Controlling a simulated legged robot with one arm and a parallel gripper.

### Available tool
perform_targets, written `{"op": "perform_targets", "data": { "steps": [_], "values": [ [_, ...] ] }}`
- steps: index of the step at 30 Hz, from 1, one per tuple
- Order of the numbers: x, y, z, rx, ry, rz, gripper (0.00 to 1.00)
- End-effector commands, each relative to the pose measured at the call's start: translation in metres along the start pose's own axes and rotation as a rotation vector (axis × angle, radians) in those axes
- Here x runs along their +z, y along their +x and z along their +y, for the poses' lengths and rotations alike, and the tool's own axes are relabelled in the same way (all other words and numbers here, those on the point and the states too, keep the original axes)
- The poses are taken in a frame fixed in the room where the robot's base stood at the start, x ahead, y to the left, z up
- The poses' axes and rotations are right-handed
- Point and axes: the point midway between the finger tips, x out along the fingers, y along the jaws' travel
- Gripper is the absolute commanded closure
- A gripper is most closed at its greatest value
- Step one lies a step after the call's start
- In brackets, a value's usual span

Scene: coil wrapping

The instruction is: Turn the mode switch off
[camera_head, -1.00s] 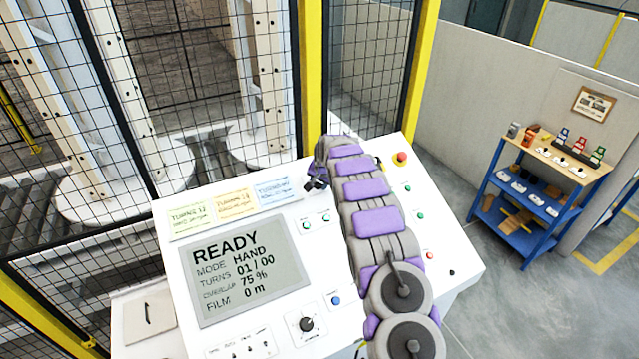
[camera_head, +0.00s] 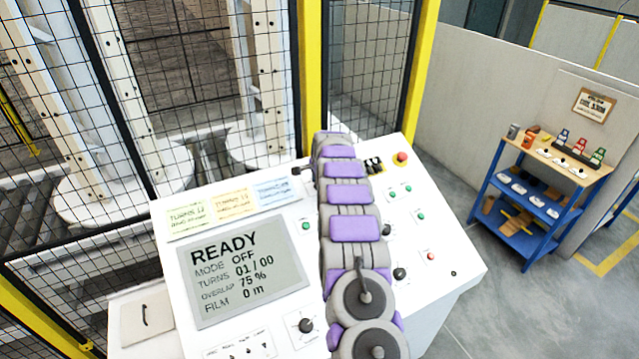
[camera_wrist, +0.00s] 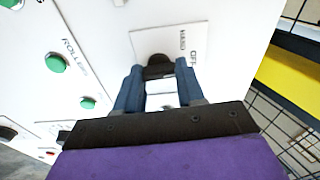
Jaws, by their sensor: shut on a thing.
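The mode switch (camera_wrist: 158,72) is a black knob on a white plate (camera_wrist: 172,40) marked HAND and OFF in the wrist view. My gripper (camera_wrist: 159,80) has its two blue fingers on either side of the knob and is shut on it. The knob is partly hidden between the fingers, so its pointer is hard to read. In the head view my arm covers the switch. The panel's grey display (camera_head: 245,270) reads READY, MODE OFF, TURNS 01 / 00, OVERLAP 75 % and FILM 0 m.
A red mushroom button (camera_head: 401,157) sits at the panel's top right. Green buttons lie right of my arm, and a black dial (camera_head: 306,325) is lower left of it. A mesh fence with a yellow post (camera_head: 310,80) stands behind. A blue shelf cart (camera_head: 530,232) stands at right.

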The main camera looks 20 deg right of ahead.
Motion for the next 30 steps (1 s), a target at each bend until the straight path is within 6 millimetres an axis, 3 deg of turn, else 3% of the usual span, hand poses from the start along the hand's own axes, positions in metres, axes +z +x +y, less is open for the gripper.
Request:
{"op": "perform_targets", "data": {
  "steps": [18, 19, 27, 30],
  "values": [
    [0.0024, 0.0005, 0.0001, 0.007, 0.049, -0.004, 0.92],
    [0.0023, 0.0005, 0.0000, 0.006, 0.049, -0.004, 0.61],
    [0.0006, 0.0014, -0.0004, 0.006, 0.049, -0.003, 0.36],
    [-0.0007, 0.0020, -0.0001, 0.007, 0.050, -0.003, 0.36]
  ]
}}
